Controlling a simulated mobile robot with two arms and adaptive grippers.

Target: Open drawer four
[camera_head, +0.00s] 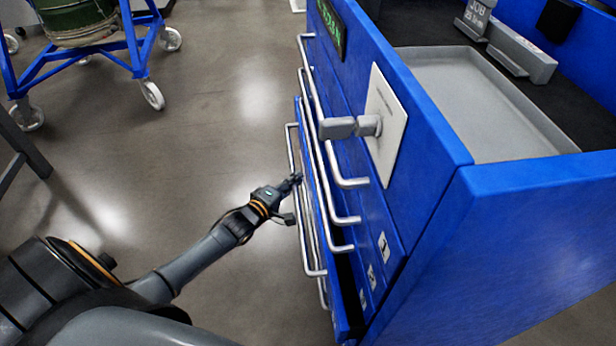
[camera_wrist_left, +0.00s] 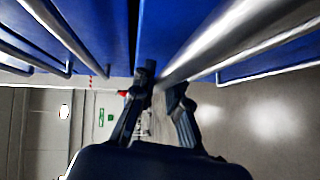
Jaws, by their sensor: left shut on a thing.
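The blue drawer cabinet (camera_head: 420,170) fills the right of the head view, with several long silver bar handles on its front. One lower drawer (camera_head: 339,290), seemingly the fourth from the top, stands partly out, with a dark gap behind its front. Its handle (camera_head: 312,262) sits further out than those above. My left gripper (camera_head: 295,181) is at this handle, about midway along it. In the left wrist view the fingers (camera_wrist_left: 160,88) are shut on the thick silver handle bar (camera_wrist_left: 225,45). The drawer's inside is hidden. My right gripper is not in view.
A grey lever (camera_head: 350,127) juts from a white plate on the cabinet front. A grey tray (camera_head: 480,100) lies on top. A blue wheeled stand (camera_head: 135,50) is at the upper left.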

